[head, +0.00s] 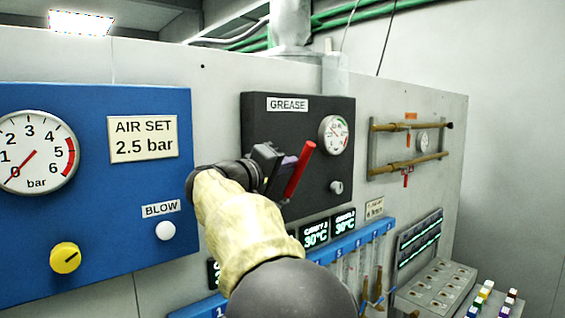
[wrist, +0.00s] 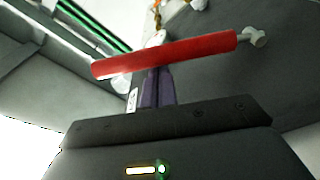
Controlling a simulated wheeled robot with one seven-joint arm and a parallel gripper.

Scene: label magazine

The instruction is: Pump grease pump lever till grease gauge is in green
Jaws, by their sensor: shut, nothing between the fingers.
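The grease pump lever (head: 299,169) is a red handle standing tilted in front of the dark GREASE panel (head: 262,125). It also crosses the wrist view as a red bar (wrist: 165,53). My gripper (head: 284,172) is just left of the lever in the head view, with its fingers shut and empty. In the wrist view the shut fingers (wrist: 157,85) reach up to the lever, which hides their tips; I cannot tell whether they touch it. The round white grease gauge (head: 333,135) is at the panel's upper right; its needle is too small to read surely.
A blue panel (head: 95,225) on the left carries a bar gauge (head: 35,153), a yellow knob (head: 65,257) and a white BLOW button (head: 165,231). Brass pipes (head: 410,125) are on the wall to the right. Displays and blue-topped tubes sit below the GREASE panel.

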